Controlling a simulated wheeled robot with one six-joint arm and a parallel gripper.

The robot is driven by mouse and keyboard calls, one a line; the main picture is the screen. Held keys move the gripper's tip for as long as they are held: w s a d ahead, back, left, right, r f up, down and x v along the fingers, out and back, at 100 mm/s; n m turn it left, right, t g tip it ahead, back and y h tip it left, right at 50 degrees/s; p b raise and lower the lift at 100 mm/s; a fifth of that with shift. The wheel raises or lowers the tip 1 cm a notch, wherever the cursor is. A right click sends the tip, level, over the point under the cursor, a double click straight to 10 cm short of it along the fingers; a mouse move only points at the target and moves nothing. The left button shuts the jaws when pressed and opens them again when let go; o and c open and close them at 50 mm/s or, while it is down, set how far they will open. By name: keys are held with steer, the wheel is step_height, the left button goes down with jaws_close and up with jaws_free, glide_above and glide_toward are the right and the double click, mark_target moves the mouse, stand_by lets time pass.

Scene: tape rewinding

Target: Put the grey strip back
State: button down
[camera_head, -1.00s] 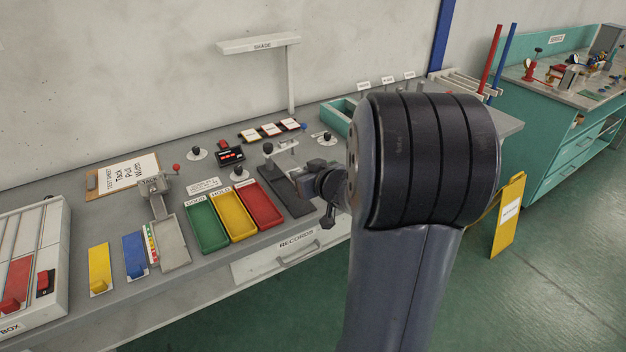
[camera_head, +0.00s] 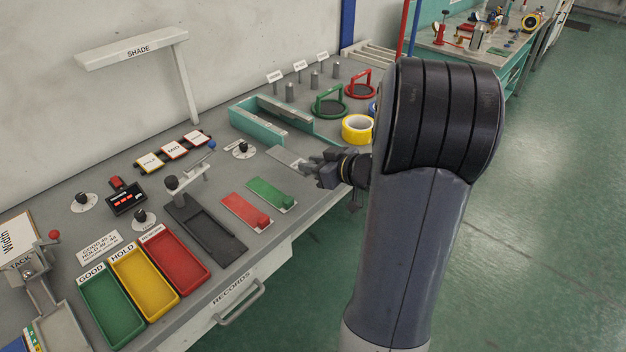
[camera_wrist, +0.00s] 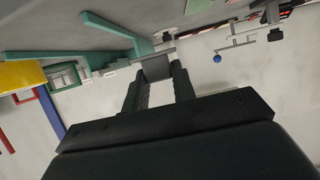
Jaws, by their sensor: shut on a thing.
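My gripper (camera_head: 312,176) is over the bench, to the left of my arm in the head view. The grey strip (camera_head: 287,157) shows as a flat pale grey piece just beyond the fingers, behind the green strip. In the wrist view, my gripper (camera_wrist: 157,92) is shut on a grey block at the fingertips, which looks like the end of the grey strip (camera_wrist: 157,67). I cannot tell whether the strip touches the bench. The fingers hide part of it in the head view.
A green strip (camera_head: 270,192) and a red strip (camera_head: 246,211) lie in front, beside a black tray (camera_head: 206,231). A teal open frame (camera_head: 262,125) stands behind. A yellow tape roll (camera_head: 357,129) is close to my arm. A dark knob (camera_head: 242,148) stands left.

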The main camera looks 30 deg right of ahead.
mark_target(315, 193)
steer(key=shift+f+b, duration=0.7)
steer(key=shift+f, duration=2.2)
steer(key=shift+f, duration=0.15)
steer(key=c, duration=1.2)
jaws_free()
steer(key=shift+o, duration=0.2)
steer(key=shift+s+d+r, duration=0.1)
steer(key=shift+s+r, duration=0.15)
steer(key=shift+r, duration=0.05)
steer(key=p+v, duration=0.1)
steer(key=v, duration=1)
steer(key=shift+s+p, duration=0.2)
steer(key=shift+p, duration=0.15)
